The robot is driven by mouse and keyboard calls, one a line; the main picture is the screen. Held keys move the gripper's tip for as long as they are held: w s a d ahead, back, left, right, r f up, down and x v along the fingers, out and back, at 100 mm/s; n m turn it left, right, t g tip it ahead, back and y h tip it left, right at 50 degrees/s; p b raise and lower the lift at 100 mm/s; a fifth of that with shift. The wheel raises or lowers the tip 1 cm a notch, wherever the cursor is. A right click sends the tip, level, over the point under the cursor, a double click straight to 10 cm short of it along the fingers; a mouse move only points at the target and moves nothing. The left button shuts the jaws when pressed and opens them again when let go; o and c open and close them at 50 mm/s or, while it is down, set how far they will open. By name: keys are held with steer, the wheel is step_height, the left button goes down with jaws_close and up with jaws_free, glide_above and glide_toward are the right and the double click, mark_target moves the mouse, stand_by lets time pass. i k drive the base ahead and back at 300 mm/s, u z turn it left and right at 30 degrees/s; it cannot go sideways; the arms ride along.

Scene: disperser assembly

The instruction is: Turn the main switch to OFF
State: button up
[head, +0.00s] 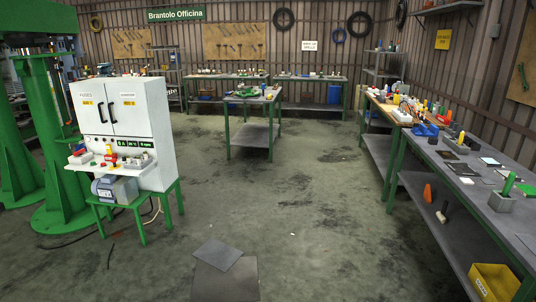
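A white two-door cabinet (160,125) with black handles stands on a green stand at the left. Its doors carry small labels and yellow stickers. A dark panel with green displays (130,142) is set below the doors. A small red and yellow part (109,150) shows at the cabinet's front, above a ledge with small items. It may be the main switch, but it is too small to tell, and its position cannot be read. My gripper is not in view.
A green machine (55,130) stands behind the cabinet at the left. A grey motor (113,188) sits on the green stand (143,222), with cables on the floor. A workbench (253,105) stands ahead, and a long cluttered bench (500,215) lines the right. The middle floor is mostly clear.

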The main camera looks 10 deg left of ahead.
mark_target(79, 152)
steer(key=u, duration=0.2)
steer(key=i, duration=1.45)
steer(key=u, duration=0.6)
steer(key=i, duration=1.55)
steer(key=u, duration=0.65)
steer(key=i, duration=0.95)
steer(key=u, duration=0.85)
steer(key=i, duration=1.25)
steer(key=u, duration=0.4)
